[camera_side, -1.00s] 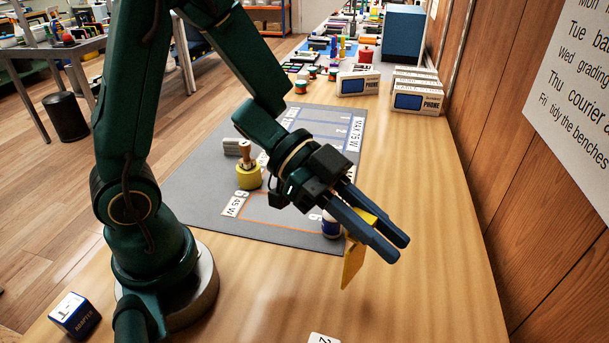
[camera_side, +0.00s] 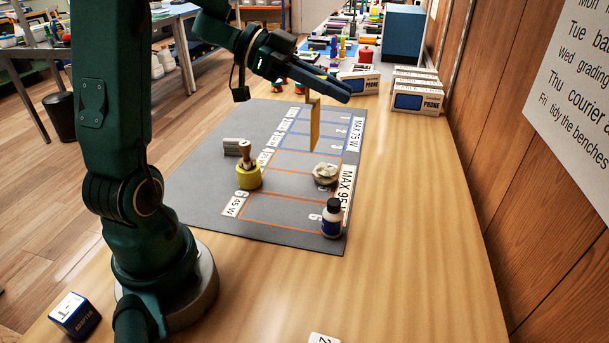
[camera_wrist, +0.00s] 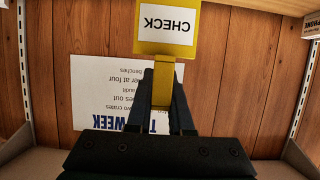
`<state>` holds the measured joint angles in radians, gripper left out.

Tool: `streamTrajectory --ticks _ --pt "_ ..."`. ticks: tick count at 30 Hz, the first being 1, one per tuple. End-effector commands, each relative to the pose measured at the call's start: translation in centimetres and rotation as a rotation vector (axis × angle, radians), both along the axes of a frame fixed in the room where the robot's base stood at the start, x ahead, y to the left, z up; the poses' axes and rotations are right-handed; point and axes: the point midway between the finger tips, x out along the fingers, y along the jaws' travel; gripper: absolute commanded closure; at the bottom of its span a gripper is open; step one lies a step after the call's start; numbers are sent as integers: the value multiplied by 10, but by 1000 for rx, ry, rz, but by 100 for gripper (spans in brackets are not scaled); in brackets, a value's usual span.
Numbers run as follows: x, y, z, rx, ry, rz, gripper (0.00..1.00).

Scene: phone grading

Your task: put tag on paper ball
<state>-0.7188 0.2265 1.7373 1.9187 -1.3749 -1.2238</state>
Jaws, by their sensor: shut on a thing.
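My gripper (camera_side: 335,86) is shut on a yellow tag (camera_side: 314,125) and holds it in the air above the far half of the grey mat (camera_side: 200,180). In the wrist view the tag (camera_wrist: 167,30) shows a white label reading CHECK, upside down, with its narrow end between the fingers (camera_wrist: 163,90). A crumpled whitish ball (camera_side: 326,173), which looks like the paper ball, rests on the mat at the right, below and nearer than the tag. The tag and the ball are apart.
A dark bottle (camera_side: 332,218) stands near the ball. A yellow stamp with a wooden handle (camera_side: 247,172) and a grey block (camera_side: 236,147) stand on the left of the mat. Phone boxes (camera_side: 418,92) stand at the back right. The table's right side is clear.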

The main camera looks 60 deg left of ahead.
Motion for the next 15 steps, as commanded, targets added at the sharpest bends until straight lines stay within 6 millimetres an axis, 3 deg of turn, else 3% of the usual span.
streamTrajectory --ticks 1,6,10,15 --pt "3 27 5 3 -3 78 100" --pt "0 96 18 2 -1 276 100" --pt "-9 127 21 0 2 361 100" --pt "-12 136 17 -2 2 402 100"
